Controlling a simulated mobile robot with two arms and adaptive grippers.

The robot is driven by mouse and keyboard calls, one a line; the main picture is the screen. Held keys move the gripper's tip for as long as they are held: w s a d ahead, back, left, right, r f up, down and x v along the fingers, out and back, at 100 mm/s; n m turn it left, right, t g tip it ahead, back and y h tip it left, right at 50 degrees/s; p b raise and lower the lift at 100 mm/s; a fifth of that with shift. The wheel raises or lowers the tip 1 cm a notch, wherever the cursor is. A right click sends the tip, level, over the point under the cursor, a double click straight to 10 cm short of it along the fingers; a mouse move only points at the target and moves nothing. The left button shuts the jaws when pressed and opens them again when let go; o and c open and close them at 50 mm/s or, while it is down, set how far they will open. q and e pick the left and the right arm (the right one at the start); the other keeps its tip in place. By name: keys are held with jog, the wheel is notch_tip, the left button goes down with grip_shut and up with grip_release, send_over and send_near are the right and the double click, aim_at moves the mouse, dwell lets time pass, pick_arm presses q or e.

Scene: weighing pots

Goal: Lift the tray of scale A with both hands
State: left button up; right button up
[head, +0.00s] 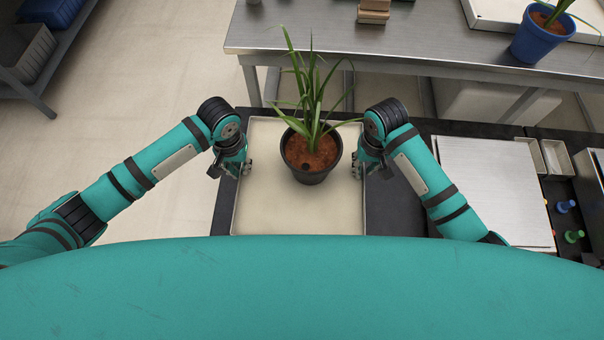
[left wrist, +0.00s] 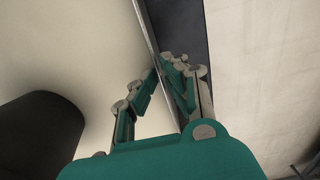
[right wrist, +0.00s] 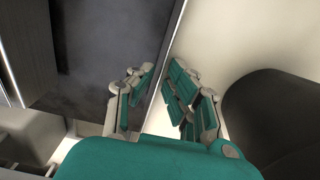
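A pale shallow tray (head: 262,205) lies on a dark surface in front of me and bears a black pot (head: 312,172) with a long-leaved green plant. No scale label shows. My left gripper (head: 231,170) is open at the tray's left edge. In the left wrist view its fingers (left wrist: 162,80) stand either side of the tray wall (left wrist: 148,35), with gaps. My right gripper (head: 368,168) is open at the right edge. In the right wrist view its fingers (right wrist: 160,78) stand apart, either side of the wall (right wrist: 178,25). The tray's near edge is hidden behind my body.
A steel bench (head: 400,58) stands behind the tray, with a blue pot (head: 540,36) at its right. A metal plate (head: 490,185) lies to the right, beside small bins (head: 556,158) and coloured knobs (head: 566,206). Open floor lies to the left.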

pick_arm(q)
jog(key=shift+f, duration=0.15)
pick_arm(e)
jog(key=shift+f, duration=0.15)
pick_arm(q)
grip_shut()
pick_arm(e)
grip_shut()
